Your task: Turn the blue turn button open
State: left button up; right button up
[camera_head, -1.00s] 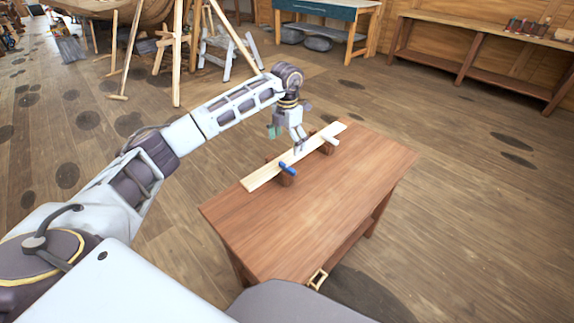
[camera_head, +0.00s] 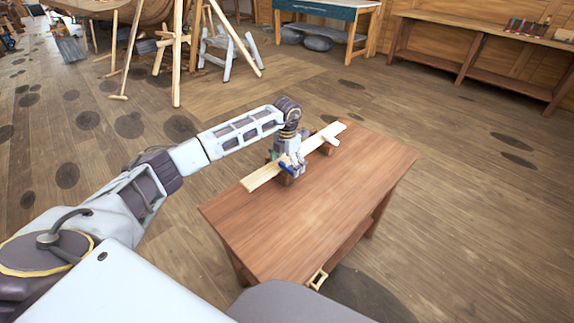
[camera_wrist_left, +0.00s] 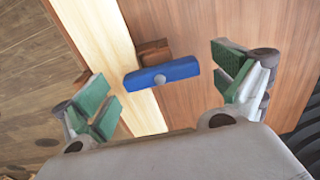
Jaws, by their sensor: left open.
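The blue turn button (camera_wrist_left: 162,74) is a short blue bar with a grey pivot in its middle. In the left wrist view it lies across the edge of the pale plank (camera_wrist_left: 95,35), on top of a brown block (camera_wrist_left: 153,52). In the head view the turn button (camera_head: 286,168) is partly hidden by my gripper. My left gripper (camera_wrist_left: 168,98) is open, with its green-padded fingers on either side of the button and apart from it. In the head view the left gripper (camera_head: 296,168) is low over the block. My right gripper is not in view.
The plank lies along the left edge of a brown wooden table (camera_head: 320,215). A pale turn button (camera_head: 329,138) sits on a second block farther along the plank. The table's right side is clear. Trestles (camera_head: 228,50) and benches (camera_head: 480,45) stand well behind.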

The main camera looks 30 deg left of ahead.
pick_arm(q)
jog(key=shift+c, duration=0.2)
jog(key=c, duration=1)
